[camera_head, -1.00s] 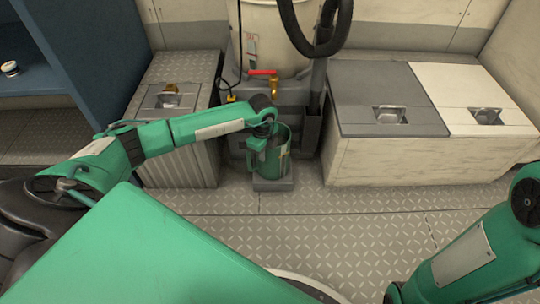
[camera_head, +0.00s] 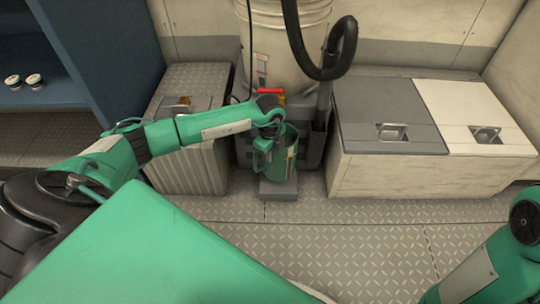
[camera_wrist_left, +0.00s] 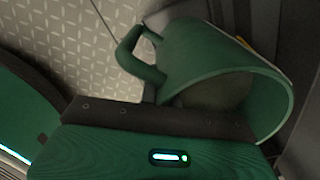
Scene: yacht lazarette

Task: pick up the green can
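The green can (camera_head: 286,158) is a mug-like vessel with an open top and a side handle. It appears upright on a small grey step (camera_head: 279,190) in front of the white drum. My left gripper (camera_head: 268,132) is at the can's upper left, and the arm covers part of its rim. In the left wrist view the can (camera_wrist_left: 200,65) shows its handle, round mouth and dark inside. The gripper's dark edge lies across the near side of the rim. The fingertips are hidden, so I cannot tell whether they grip it. My right arm shows at lower right, without its gripper.
A white drum (camera_head: 285,45) with a black hose (camera_head: 343,45) and a red-handled tap (camera_head: 271,92) stands behind the can. A ribbed grey locker (camera_head: 189,168) is left. A bench with grey and white lids (camera_head: 385,165) is right. The patterned floor (camera_head: 340,235) in front is clear.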

